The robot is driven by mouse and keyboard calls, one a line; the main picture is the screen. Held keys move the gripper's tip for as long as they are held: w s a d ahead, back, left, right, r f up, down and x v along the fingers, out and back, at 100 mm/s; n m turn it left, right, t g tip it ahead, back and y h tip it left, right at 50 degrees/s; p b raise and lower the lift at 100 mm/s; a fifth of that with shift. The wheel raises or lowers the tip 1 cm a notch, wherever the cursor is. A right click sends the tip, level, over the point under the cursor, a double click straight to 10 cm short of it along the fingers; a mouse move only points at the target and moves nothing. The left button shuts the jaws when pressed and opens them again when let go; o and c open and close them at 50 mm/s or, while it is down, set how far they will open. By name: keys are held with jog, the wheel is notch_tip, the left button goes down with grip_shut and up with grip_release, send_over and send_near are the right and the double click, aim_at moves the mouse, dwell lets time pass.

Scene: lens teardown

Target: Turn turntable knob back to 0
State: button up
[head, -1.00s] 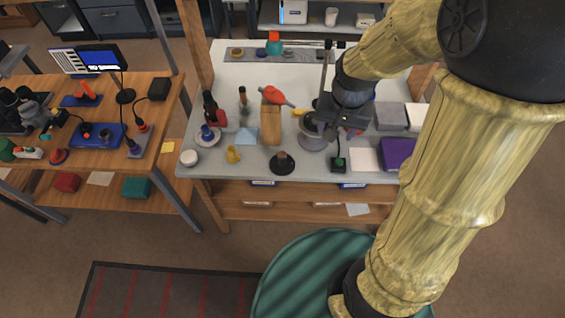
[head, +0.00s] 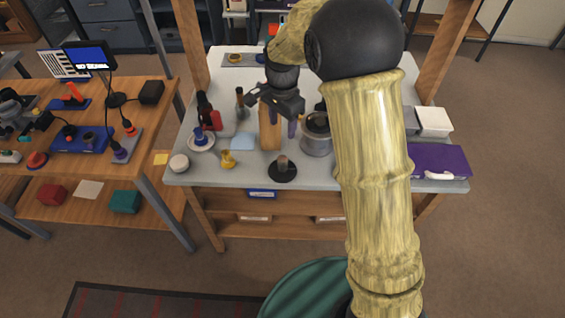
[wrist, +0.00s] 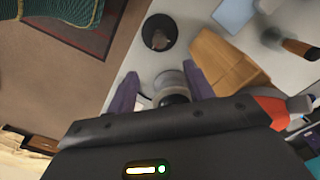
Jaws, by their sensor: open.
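A round grey drum with a dark top (head: 316,136) stands on the white bench in the head view; I cannot tell for sure whether it is the turntable. A black disc with an upright peg (head: 283,170) stands at the bench's front and also shows in the wrist view (wrist: 160,34). No knob with a readable scale can be made out.
A yellow figure (head: 228,160), a white saucer with a blue piece (head: 201,142) and a red-and-black tool (head: 208,112) lie left of my gripper. A purple case (head: 440,161) and white box (head: 434,122) are at right. My arm hides part of the bench.

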aim_at(283, 158)
notch_tip(283, 158, down, 17)
jog(key=shift+f+p, duration=0.15)
jog(key=shift+p, duration=0.15)
dwell(0.3)
jog(key=c, duration=1)
jog(key=shift+o, duration=0.2)
